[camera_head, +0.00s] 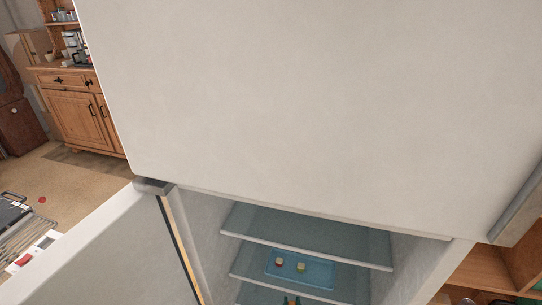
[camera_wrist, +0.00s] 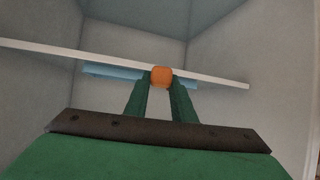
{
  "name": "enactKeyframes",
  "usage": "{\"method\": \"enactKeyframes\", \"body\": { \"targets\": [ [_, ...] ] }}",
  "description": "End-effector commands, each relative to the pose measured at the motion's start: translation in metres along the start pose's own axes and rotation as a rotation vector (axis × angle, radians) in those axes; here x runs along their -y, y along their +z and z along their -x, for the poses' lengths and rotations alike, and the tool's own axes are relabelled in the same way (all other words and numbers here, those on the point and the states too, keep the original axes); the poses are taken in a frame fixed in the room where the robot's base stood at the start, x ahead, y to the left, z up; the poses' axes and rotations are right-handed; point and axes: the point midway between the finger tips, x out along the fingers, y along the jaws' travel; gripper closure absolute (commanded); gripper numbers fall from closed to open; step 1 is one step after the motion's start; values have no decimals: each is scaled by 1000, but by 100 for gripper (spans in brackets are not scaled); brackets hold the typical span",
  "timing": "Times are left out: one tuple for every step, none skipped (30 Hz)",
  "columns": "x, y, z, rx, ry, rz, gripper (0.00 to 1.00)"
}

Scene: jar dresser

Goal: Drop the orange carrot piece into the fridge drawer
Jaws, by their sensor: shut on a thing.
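My gripper (camera_wrist: 160,78) is shut on the orange carrot piece (camera_wrist: 161,76), which sits between the green fingertips in the wrist view. The gripper is inside the open fridge, in front of a white shelf edge (camera_wrist: 215,80). A blue tray (camera_head: 322,272) lies on a fridge shelf and holds a red-topped piece (camera_head: 279,262) and a yellowish piece (camera_head: 301,267). Its blue edge also shows in the wrist view (camera_wrist: 110,71). I cannot tell whether this tray is the drawer.
The fridge's lower door (camera_head: 110,250) stands open at the left. A glass shelf (camera_head: 310,243) spans the space above the tray, and the fridge's side walls are close. The large upper door (camera_head: 310,100) is shut. A wooden dresser (camera_head: 80,110) stands far left.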

Motion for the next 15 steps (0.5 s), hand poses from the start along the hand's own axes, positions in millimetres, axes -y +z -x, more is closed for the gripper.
{"method": "enactKeyframes", "body": {
  "targets": [
    [15,20,-5,7,-9,3,98],
    [22,28,-8,5,-13,6,98],
    [32,39,-10,5,-18,9,98],
    [39,46,-12,3,-23,11,98],
    [44,52,-13,1,-25,14,98],
    [52,59,-14,-1,-30,18,98],
    [56,64,-14,-1,-32,19,98],
    [60,68,-15,-3,-35,21,98],
    [65,72,-15,-4,-38,22,98],
    [67,75,-15,-4,-40,23,98],
    [69,76,-16,-6,-41,24,98],
    [71,78,-16,-7,-42,26,98],
    [72,78,-16,-8,-43,26,98],
    [73,78,-16,-8,-43,27,98],
    [73,79,-16,-8,-44,27,98]
  ]
}}
